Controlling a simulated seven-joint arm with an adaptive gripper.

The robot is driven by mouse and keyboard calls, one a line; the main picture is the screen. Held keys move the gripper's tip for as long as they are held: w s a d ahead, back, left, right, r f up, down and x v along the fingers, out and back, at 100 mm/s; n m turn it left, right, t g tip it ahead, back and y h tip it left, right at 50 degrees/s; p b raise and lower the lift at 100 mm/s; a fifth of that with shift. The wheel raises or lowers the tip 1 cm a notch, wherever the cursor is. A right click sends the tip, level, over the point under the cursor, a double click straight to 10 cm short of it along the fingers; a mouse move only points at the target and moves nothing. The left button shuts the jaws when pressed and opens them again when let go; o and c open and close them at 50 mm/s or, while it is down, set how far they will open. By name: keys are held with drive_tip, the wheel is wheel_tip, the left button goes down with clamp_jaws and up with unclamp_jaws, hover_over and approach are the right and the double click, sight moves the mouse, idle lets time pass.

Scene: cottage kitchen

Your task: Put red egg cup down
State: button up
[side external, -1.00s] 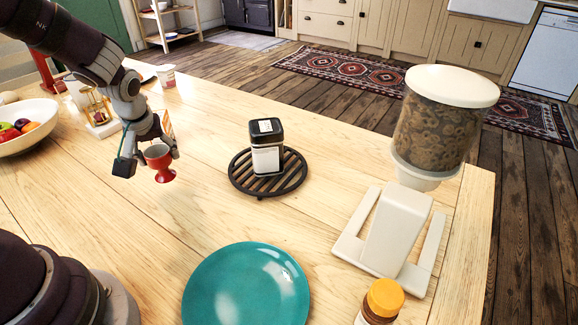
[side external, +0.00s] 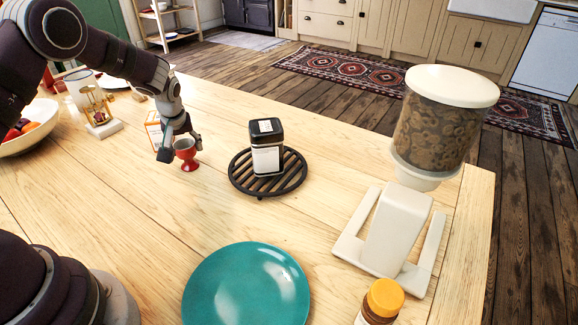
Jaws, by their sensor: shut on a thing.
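The red egg cup (side external: 187,154) is upright in the side external view, left of the black trivet. My gripper (side external: 180,148) is shut on its bowl, with fingers at its left and right sides. The cup's foot is at or very close to the wooden table top (side external: 225,215); I cannot tell whether it touches.
A dark-lidded jar (side external: 266,148) stands on the round black trivet (side external: 239,182). A teal plate (side external: 246,290) lies in front. A cereal dispenser (side external: 432,125) stands at right, a yellow-lidded jar (side external: 384,298) at front. An hourglass (side external: 97,105) and fruit bowl (side external: 42,135) are left.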

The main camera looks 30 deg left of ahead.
drive_tip(key=o, duration=1.2)
drive_tip(key=shift+c, duration=0.2)
drive_tip(key=v, duration=1.2)
drive_tip(key=s+d+r+m+t+h, duration=0.1)
drive_tip(key=s+d+r+m+h, duration=0.1)
drive_tip(key=s+d+m, duration=0.3)
drive_tip(key=s+d+r+m+t+h, duration=0.1)
drive_tip(key=s+d+r+m, duration=0.3)
drive_tip(key=s, duration=0.5)
drive_tip(key=shift+s+d+r+m+t+h, duration=0.4)
drive_tip(key=shift+d+m, duration=0.4)
drive_tip(key=shift+d, duration=0.25)
